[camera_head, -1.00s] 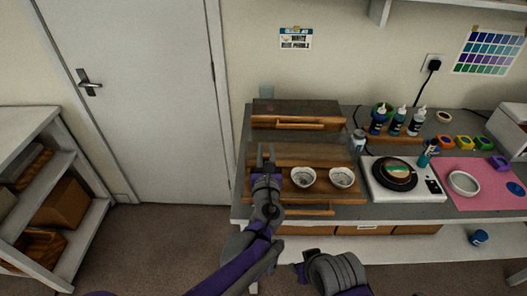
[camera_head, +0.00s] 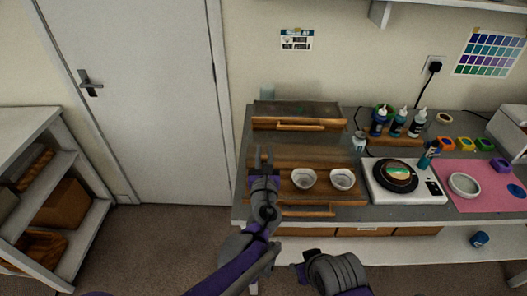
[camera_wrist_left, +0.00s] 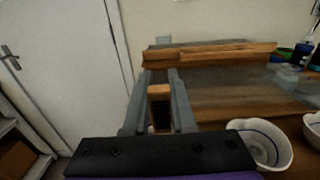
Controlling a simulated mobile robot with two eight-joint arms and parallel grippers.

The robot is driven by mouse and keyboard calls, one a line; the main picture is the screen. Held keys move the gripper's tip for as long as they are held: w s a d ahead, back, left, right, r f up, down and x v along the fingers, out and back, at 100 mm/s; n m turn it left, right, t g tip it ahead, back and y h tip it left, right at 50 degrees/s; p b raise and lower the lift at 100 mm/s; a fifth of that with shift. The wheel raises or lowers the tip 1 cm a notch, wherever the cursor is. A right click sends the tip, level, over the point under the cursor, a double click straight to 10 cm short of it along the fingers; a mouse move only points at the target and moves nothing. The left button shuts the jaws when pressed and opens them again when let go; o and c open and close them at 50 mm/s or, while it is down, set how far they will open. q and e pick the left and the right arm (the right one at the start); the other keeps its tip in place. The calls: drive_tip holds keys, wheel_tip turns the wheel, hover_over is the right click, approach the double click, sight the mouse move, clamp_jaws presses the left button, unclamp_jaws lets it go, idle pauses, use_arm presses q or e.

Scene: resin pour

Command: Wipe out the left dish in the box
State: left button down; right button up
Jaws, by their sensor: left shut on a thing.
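The box (camera_head: 285,212) stands at the left end of the bench, with a wooden bar along its front. The left dish (camera_head: 303,179), white and bowl-shaped with dark marks inside, sits in the box beside a similar right dish (camera_head: 342,179). My left gripper (camera_head: 264,158) is over the left part of the box, left of the left dish. In the left wrist view its fingers (camera_wrist_left: 160,95) are shut on a small wooden-topped thing (camera_wrist_left: 160,91) with a dark lower part. What it is I cannot tell. A dish (camera_wrist_left: 262,143) shows at lower right there.
A wooden bar with a handle (camera_head: 300,127) runs across the back of the box. Right of it stand a white hotplate-like device (camera_head: 408,195), several bottles (camera_head: 397,122) and a pink mat (camera_head: 480,206) with a bowl. A shelf (camera_head: 40,190) stands at far left.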

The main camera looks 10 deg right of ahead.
use_arm(q)
drive_tip(key=shift+d, duration=0.4)
drive_tip(key=shift+w+d, duration=0.1)
drive_tip(key=shift+w, duration=0.2)
drive_tip(key=shift+w+a, duration=0.2)
drive_tip(key=shift+w, duration=0.05)
drive_tip(key=shift+s+a, duration=0.1)
drive_tip(key=shift+s, duration=0.25)
use_arm(e)
drive_tip(key=shift+r, duration=0.1)
use_arm(q)
drive_tip(key=shift+r, duration=0.1)
wheel_tip(320, 180, up, 7)
drive_tip(key=p, duration=0.3)
use_arm(e)
drive_tip(key=r, duration=0.1)
drive_tip(key=w+r, duration=0.2)
drive_tip(key=r, duration=0.1)
drive_tip(key=shift+r, duration=0.1)
drive_tip(key=shift+s, duration=0.2)
drive_tip(key=shift+w, duration=0.1)
